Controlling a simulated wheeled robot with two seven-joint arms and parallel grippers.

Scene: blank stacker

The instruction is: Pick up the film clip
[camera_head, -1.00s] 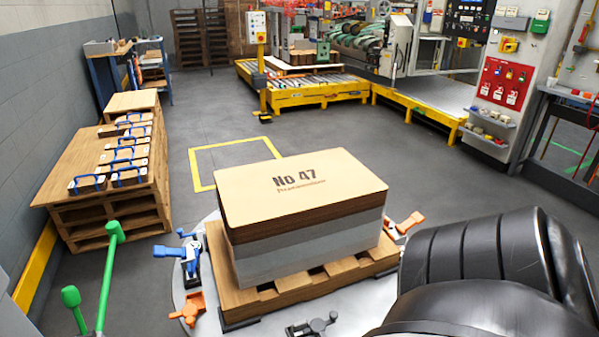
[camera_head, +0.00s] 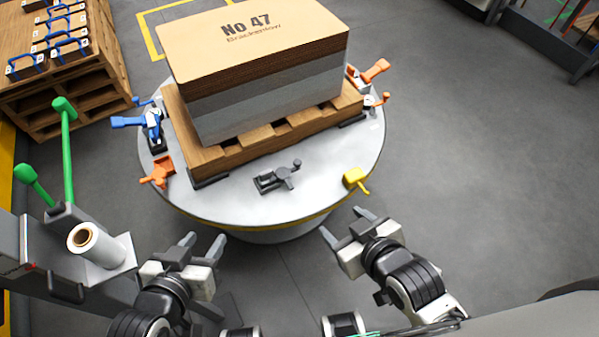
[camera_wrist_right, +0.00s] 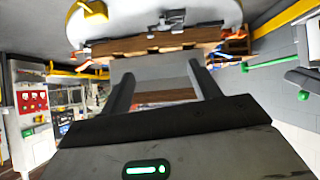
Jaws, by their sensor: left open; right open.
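A small yellow clip (camera_head: 354,179) with a short tail lies at the right front rim of the round grey turntable (camera_head: 240,200); it looks like the film clip, though no label shows. It also appears at the top left of the right wrist view (camera_wrist_right: 94,11). My right gripper (camera_head: 344,224) is open and empty, just in front of the rim below the yellow clip and apart from it. Its two open fingers show in the right wrist view (camera_wrist_right: 164,88). My left gripper (camera_head: 203,240) is open and empty, left of the turntable's front.
A stack of sheets (camera_head: 260,45) on a wooden pallet (camera_head: 235,150) fills the turntable. A grey clamp (camera_head: 280,177), orange clamps (camera_head: 160,172) and a blue clamp (camera_head: 135,122) surround it. A film roll (camera_head: 100,245) stands at left. The right floor is clear.

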